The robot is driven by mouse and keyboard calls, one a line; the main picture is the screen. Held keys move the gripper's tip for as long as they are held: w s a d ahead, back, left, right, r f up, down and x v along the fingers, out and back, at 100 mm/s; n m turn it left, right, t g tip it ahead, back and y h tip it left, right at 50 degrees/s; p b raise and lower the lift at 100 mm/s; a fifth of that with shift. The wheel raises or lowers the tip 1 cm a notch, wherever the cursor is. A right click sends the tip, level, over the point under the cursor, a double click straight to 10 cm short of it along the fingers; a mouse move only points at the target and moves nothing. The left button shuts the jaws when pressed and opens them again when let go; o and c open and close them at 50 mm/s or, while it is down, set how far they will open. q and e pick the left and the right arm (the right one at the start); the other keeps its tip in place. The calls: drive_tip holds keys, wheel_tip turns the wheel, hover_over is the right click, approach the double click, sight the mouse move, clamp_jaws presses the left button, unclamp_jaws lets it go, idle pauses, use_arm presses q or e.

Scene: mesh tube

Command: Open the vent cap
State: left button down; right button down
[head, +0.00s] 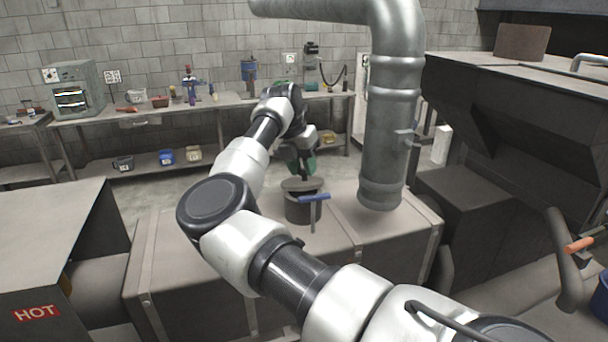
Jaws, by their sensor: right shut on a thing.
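The vent cap (301,185) is a dark grey round lid at the top of a short dark vent pipe (298,211) on a large metal duct box. A lever with a blue grip (314,197) stands in front of the pipe. My right gripper (303,172) comes down from above and is shut on the top of the cap. The wrist and fingers partly hide the contact. I cannot tell whether the cap rests on the rim or sits slightly above it. My left gripper is not in view.
A thick vertical duct (385,130) rises from the box just right of the vent. A large dark machine (510,110) fills the right side. A box marked HOT (40,270) is at left. Workbenches with tools (150,112) line the back wall. My right arm crosses the front.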

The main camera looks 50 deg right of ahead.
sight(299, 178)
drive_tip(key=shift+w+d+r+n+g+y+p, duration=0.2)
drive_tip(key=shift+w+d+r+g+y, duration=0.1)
drive_tip(key=shift+w+r+g+y, duration=0.3)
drive_tip(key=shift+w+d+r+n+g+y+p, duration=0.1)
drive_tip(key=shift+w+d+r+g+y+p, duration=0.15)
drive_tip(key=shift+w+g, duration=0.4)
drive_tip(key=shift+d+r+g, duration=0.1)
drive_tip(key=shift+d+g, duration=0.05)
drive_tip(key=shift+g, duration=0.2)
drive_tip(key=c, duration=0.8)
unclamp_jaws()
